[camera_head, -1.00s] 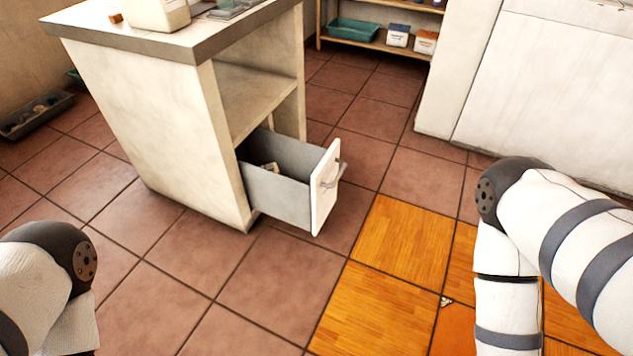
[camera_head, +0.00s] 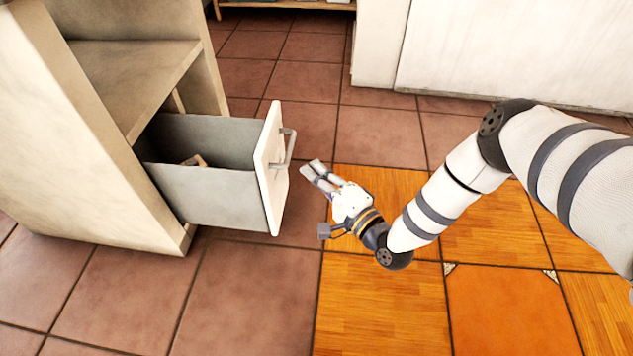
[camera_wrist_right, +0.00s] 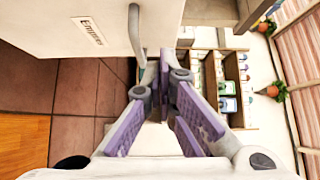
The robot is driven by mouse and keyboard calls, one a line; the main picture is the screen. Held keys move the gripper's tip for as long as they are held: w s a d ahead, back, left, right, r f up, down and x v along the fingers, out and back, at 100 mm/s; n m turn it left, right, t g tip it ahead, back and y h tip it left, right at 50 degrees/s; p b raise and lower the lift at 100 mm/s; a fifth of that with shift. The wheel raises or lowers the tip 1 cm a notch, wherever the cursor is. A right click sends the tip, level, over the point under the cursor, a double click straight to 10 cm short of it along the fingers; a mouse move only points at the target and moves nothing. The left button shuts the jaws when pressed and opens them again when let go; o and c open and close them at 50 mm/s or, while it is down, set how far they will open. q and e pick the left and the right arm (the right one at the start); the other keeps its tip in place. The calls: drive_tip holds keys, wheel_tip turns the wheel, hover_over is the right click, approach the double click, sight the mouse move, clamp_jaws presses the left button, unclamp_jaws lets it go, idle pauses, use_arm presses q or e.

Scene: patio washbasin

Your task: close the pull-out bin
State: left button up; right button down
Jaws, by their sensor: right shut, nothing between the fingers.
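The pull-out bin (camera_head: 215,195) is a grey box with a white front panel (camera_head: 270,165) and a metal bar handle (camera_head: 288,148). It stands out to the right from the beige cabinet, open, with a small light object inside. My right gripper (camera_head: 311,170) is shut and empty, just right of the panel, its fingers pointing towards it with a small gap. In the right wrist view, the closed fingers (camera_wrist_right: 163,68) lie beside the handle (camera_wrist_right: 135,35), and the labelled white panel (camera_wrist_right: 85,28) is at upper left. Contact cannot be told there. My left gripper is out of view.
The beige cabinet (camera_head: 60,140) has an open shelf space above the bin. A white wall unit (camera_head: 520,50) stands at the back right. The tiled floor (camera_head: 240,295) in front and around the bin is clear. Shelves with goods (camera_wrist_right: 225,85) show in the wrist view.

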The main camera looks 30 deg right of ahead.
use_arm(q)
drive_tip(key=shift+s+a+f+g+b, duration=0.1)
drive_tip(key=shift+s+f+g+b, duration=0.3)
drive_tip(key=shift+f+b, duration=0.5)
use_arm(e)
drive_tip(key=w+a, duration=0.1)
drive_tip(key=w, duration=0.1)
drive_tip(key=w+a, duration=0.3)
drive_tip(key=w, duration=0.1)
drive_tip(key=shift+w+a+f, duration=0.1)
drive_tip(key=shift+w+a, duration=0.05)
drive_tip(key=shift+w, duration=0.2)
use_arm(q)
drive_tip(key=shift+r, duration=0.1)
